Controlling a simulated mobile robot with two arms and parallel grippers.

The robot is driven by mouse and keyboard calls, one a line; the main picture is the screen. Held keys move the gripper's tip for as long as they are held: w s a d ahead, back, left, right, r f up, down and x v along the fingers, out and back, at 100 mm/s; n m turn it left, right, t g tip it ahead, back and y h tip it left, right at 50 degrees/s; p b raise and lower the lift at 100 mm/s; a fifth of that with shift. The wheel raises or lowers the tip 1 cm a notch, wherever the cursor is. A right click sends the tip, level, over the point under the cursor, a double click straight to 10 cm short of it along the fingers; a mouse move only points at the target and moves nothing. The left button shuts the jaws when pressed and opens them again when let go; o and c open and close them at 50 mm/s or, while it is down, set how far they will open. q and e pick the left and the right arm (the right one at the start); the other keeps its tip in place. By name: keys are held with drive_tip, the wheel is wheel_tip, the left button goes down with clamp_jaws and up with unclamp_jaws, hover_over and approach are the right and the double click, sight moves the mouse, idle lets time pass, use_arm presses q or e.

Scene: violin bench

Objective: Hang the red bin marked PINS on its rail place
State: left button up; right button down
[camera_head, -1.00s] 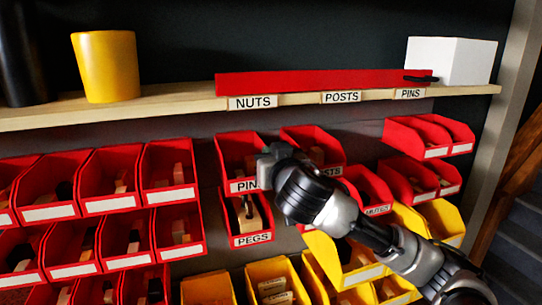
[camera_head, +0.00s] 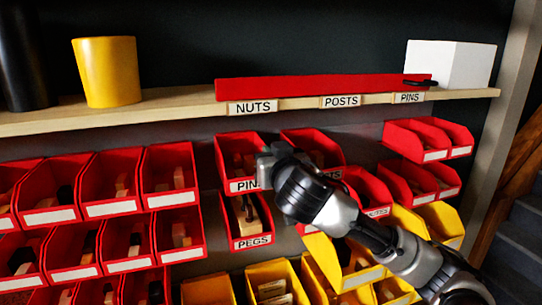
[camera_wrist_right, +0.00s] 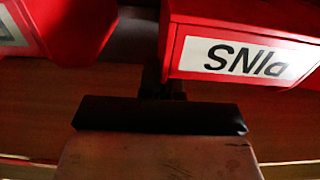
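The red PINS bin (camera_head: 236,152) hangs on the back wall, at the left of the middle group, with small parts inside. My right gripper (camera_head: 264,165) is at the right side of its front and covers the end of its label. In the right wrist view the bin's upside-down PINS label (camera_wrist_right: 240,60) is close above my right gripper (camera_wrist_right: 163,84). Its dark fingers point at the bin's edge; their gap and any contact are unclear. The shelf edge carries a PINS tag (camera_head: 410,98) at right. My left gripper is out of view.
A red bar (camera_head: 310,88) lies along the shelf (camera_head: 160,110) above NUTS and POSTS tags. A yellow cup (camera_head: 107,72) and a white box (camera_head: 450,63) stand on the shelf. A PEGS bin (camera_head: 248,222) hangs directly below the PINS bin, and other bins crowd both sides.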

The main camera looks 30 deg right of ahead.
drive_tip(key=shift+r, duration=0.4)
drive_tip(key=shift+v, duration=1.65)
idle(1.4)
drive_tip(key=b+v, duration=1.6)
drive_tip(key=shift+s, duration=0.4)
idle(1.7)
